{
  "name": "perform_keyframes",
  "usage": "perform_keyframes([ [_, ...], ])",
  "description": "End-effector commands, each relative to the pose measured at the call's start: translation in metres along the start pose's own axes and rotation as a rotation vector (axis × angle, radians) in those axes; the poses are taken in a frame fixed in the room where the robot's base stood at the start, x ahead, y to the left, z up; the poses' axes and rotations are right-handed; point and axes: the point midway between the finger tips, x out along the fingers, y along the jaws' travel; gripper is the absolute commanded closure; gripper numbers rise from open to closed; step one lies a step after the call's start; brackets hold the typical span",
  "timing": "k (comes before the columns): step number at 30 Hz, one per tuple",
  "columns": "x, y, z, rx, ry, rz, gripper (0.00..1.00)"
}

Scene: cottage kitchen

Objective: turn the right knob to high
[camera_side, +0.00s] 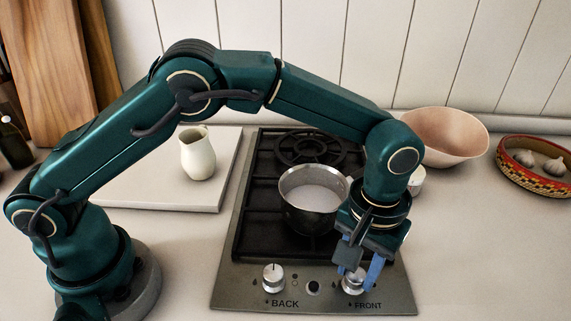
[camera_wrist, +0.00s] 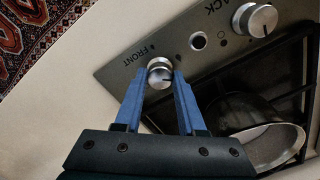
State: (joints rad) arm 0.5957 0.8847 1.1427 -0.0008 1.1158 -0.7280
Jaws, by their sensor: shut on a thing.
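The right knob, silver and marked FRONT, (camera_side: 352,285) sits on the front panel of the stove (camera_side: 228,293) in the side view. It also shows in the wrist view (camera_wrist: 160,68). My gripper (camera_side: 358,274) points down at this knob. Its two blue fingers are shut on the knob, one on each side, as the wrist view (camera_wrist: 160,78) shows. A dark pointer line on the knob is partly visible in the wrist view, but its exact setting is hard to read. The fingers partly hide the knob in the side view.
The left knob, marked BACK, (camera_side: 273,277) stands beside it. A steel pot (camera_side: 304,215) with pale contents sits on the burner grate close behind my gripper. A white jug (camera_side: 197,153) stands on a board at left. A pink bowl (camera_side: 445,136) and a basket (camera_side: 515,175) are at right.

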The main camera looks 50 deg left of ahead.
Motion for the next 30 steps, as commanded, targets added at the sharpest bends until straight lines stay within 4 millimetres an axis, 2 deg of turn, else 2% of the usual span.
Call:
perform_keyframes([
  [15, -0.0026, 0.0003, -0.0024, -0.448, 0.008, 0.006, 1.0],
  [21, -0.0027, 0.0002, -0.0025, -0.557, 0.008, 0.007, 1.0],
  [30, -0.0027, 0.0, -0.0027, -0.633, 0.008, 0.007, 1.0],
])
